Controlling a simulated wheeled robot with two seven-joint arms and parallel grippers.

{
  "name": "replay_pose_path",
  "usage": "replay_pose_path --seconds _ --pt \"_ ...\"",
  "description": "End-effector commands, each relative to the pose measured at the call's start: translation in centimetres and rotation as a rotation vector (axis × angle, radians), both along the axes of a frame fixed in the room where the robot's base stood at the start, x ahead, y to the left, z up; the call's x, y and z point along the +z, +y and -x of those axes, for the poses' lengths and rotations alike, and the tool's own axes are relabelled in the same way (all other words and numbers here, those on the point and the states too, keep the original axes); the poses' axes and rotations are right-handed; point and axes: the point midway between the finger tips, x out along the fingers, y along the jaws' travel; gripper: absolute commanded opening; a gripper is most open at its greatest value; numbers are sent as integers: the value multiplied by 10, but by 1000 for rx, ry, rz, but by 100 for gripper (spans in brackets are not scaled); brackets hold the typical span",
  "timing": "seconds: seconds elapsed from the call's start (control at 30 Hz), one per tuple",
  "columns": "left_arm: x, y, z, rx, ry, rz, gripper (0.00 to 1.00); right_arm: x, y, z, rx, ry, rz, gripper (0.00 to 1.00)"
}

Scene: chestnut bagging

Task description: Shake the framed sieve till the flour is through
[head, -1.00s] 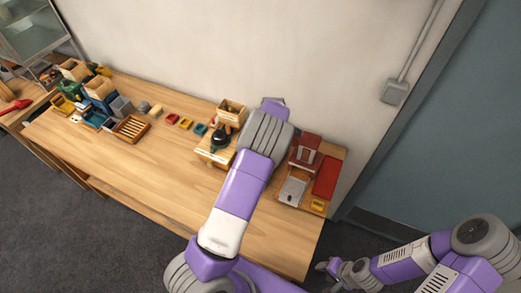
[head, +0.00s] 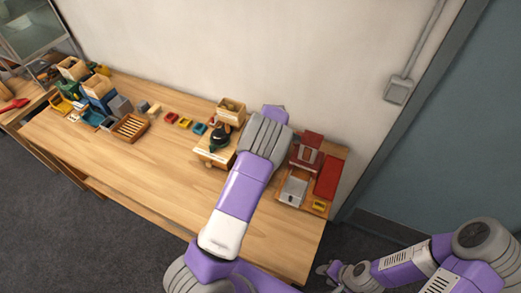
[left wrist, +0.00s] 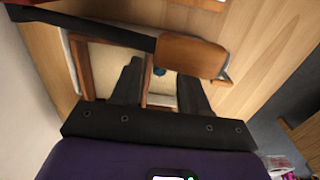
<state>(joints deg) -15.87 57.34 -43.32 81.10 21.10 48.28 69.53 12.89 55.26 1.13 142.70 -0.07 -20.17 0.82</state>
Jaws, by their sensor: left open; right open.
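In the left wrist view a wooden frame (left wrist: 82,68) around pale, cream-coloured surfaces lies under my left gripper (left wrist: 160,78); it looks like the framed sieve, but I cannot be sure. My left gripper's two dark fingers are apart, one on each side of a narrow strip of frame. I cannot tell whether they touch it. A dark bar with a wooden grip (left wrist: 192,56) crosses just beyond the fingertips. My right gripper (head: 324,268) is open and empty, low at the table's right end, over the floor.
On the wooden table (head: 150,170) stand a wooden box (head: 231,109), a dark rounded object (head: 219,138) on a wooden stand, a red device (head: 307,155), a grey tray (head: 293,190) and a slatted wooden rack (head: 130,128). Small coloured dishes line the back. The front middle is clear.

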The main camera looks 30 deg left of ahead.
Motion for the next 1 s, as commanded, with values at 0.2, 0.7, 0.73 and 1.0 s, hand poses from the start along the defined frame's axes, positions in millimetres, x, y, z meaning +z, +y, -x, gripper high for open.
replay_pose_path --seconds 0.2,0.7,0.73,1.0 --pt "-3 0 0 0 0 0 45 -2 0 0 0 0 0 43" --pt "-14 0 0 0 0 0 45 -9 0 0 0 0 0 43" --pt "-15 0 0 0 0 0 45 -10 0 0 0 0 0 43" --pt "-23 0 0 0 -1 -1 45 -15 0 0 0 0 0 43"
